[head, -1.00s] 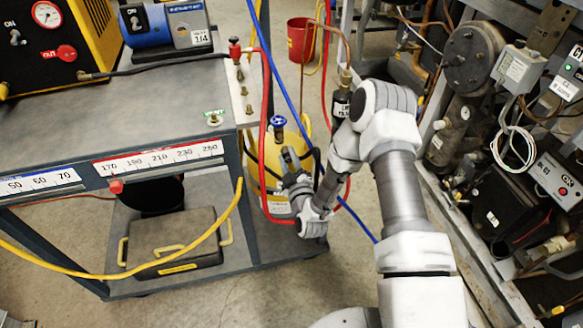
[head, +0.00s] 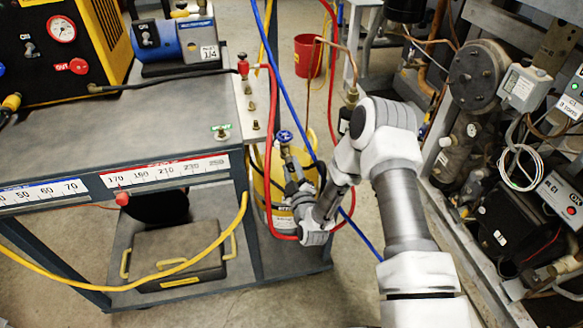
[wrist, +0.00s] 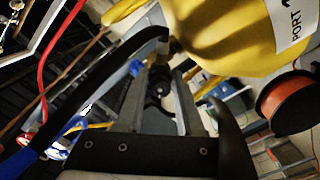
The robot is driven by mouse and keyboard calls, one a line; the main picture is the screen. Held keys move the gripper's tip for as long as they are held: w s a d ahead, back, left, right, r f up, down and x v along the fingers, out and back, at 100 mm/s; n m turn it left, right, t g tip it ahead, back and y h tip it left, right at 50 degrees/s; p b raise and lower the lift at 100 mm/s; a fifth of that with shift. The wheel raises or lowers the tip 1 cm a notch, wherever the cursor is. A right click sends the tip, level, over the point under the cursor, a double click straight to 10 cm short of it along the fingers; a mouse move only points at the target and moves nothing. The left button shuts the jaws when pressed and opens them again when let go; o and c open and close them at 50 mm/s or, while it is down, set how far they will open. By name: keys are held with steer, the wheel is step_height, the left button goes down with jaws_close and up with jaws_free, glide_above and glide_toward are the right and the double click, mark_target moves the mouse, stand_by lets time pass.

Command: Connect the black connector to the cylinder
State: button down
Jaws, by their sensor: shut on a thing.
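The yellow cylinder (head: 262,185) stands on the cart's lower shelf, with a blue valve knob (head: 286,136) above it. My gripper (head: 287,153) is just below the knob, in front of the cylinder's upper part. In the wrist view, my gripper (wrist: 157,95) is shut on a small dark piece, the black connector (wrist: 158,82). A black hose arches above the jaws. The cylinder (wrist: 225,40) fills the upper right there, close to the jaws. The connector is hidden in the head view, and I cannot tell whether it touches the valve.
A grey cart (head: 120,140) stands at left, with a black case (head: 178,255) on its lower shelf. Red and blue hoses (head: 268,150) hang beside the cylinder. The compressor rack (head: 480,130) is at right. A red bucket (head: 309,56) stands behind.

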steer(key=shift+w+a, duration=0.1)
steer(key=shift+w, duration=0.2)
stand_by(0.4)
jaws_free()
stand_by(0.7)
steer(key=shift+s, duration=0.1)
steer(key=shift+p+v, duration=0.3)
steer(key=shift+v, duration=2.65)
steer(key=shift+s, duration=0.1)
